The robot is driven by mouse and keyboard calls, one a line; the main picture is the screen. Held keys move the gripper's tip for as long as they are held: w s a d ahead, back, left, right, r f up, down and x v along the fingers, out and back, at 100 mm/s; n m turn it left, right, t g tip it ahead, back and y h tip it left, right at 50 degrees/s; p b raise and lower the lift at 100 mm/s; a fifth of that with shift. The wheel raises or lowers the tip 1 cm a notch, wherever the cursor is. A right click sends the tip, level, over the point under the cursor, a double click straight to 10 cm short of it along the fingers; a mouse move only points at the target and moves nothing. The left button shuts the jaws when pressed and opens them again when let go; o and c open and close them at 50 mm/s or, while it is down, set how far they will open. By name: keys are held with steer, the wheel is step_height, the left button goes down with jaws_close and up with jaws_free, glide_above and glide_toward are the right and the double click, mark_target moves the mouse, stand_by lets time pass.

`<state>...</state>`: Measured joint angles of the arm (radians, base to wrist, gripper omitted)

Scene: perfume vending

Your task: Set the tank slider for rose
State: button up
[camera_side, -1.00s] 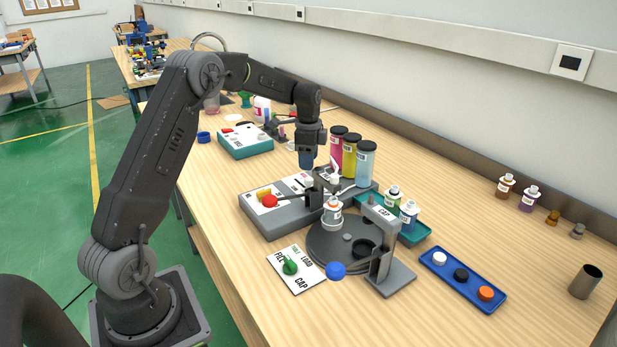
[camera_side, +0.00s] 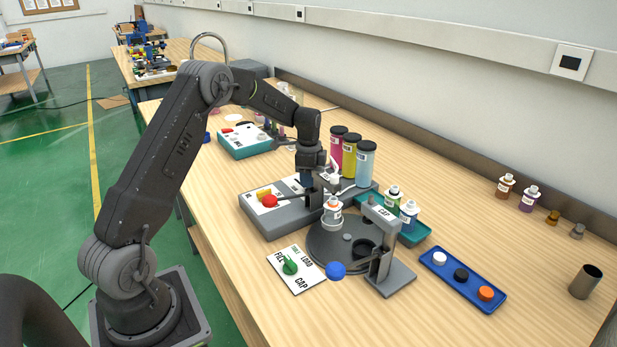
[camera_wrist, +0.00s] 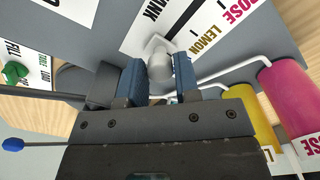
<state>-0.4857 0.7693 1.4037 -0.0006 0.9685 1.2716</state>
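The tank slider's white knob (camera_wrist: 160,66) stands by a label strip (camera_wrist: 185,40) marked TANK, LEMON and ROSE. The knob is on the TANK side of the LEMON mark; ROSE is farther right in the wrist view. My gripper (camera_wrist: 160,82) has its blue fingers on either side of the knob; whether they press on it I cannot tell. In the side view my gripper (camera_side: 307,183) is low over the grey dispenser (camera_side: 285,215) and hides the slider. The pink rose tank (camera_side: 336,146) stands behind, beside a yellow tank (camera_side: 349,155) and a blue tank (camera_side: 365,163).
A red button (camera_side: 269,201) is left on the dispenser. A dark turntable (camera_side: 330,250) with a white bottle (camera_side: 332,212) stands to the right, near a CAP press (camera_side: 381,211). Thin spouts (camera_wrist: 215,88) run close to the fingers. A blue cap tray (camera_side: 462,281) lies farther right.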

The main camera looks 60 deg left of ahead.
mark_target(295, 180)
jaws_close()
steer(key=a, duration=0.7)
steer(key=shift+a, duration=0.15)
steer(key=shift+o, duration=1)
jaws_free()
steer(key=shift+a, duration=0.1)
steer(key=shift+o, duration=1.3)
steer(key=shift+r, duration=0.15)
